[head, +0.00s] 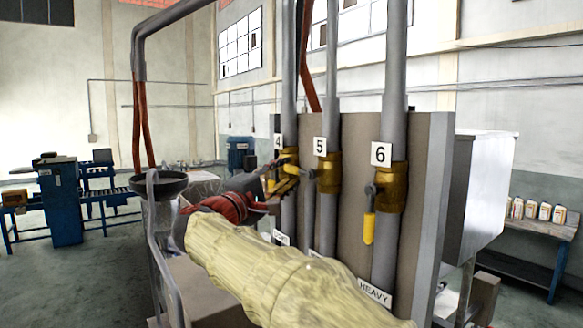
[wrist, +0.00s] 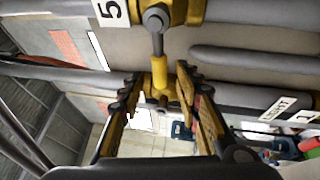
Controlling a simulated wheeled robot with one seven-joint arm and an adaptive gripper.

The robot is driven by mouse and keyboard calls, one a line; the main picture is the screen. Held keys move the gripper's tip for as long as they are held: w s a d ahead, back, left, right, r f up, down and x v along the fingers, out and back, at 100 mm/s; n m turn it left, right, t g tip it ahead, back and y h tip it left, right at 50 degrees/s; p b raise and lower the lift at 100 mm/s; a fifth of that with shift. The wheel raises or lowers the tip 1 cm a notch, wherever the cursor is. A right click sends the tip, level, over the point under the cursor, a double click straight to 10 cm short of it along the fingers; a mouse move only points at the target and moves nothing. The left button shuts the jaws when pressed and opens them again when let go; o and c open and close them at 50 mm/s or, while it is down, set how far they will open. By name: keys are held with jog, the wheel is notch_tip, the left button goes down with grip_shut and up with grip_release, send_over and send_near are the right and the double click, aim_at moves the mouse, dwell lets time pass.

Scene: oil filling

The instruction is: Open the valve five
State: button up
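Valve five, a gold body (head: 328,172) on a grey pipe, sits below the label 5 (head: 320,147). In the wrist view its label (wrist: 108,12) is turned sideways, and the valve's grey stem ends in a yellow handle (wrist: 160,72). In the head view that handle is hard to make out behind my gripper (head: 287,181), which is left of the valve body. In the wrist view my gripper (wrist: 158,86) is open, its fingers on either side of the handle, with gaps showing. The handle lies across the pipe's direction.
Valve six (head: 391,187) stands to the right, its yellow handle (head: 369,228) hanging down. Label 4 (head: 278,141) is close on the left, its valve largely hidden by my gripper. A dark funnel (head: 158,184) stands left. Several bottles (head: 531,209) stand on a far-right bench.

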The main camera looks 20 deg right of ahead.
aim_at(289, 171)
jog(key=shift+p+x, duration=0.35)
jog(key=shift+x, duration=1.4)
jog(key=shift+c, duration=0.4)
jog(key=c, duration=0.7)
grip_shut()
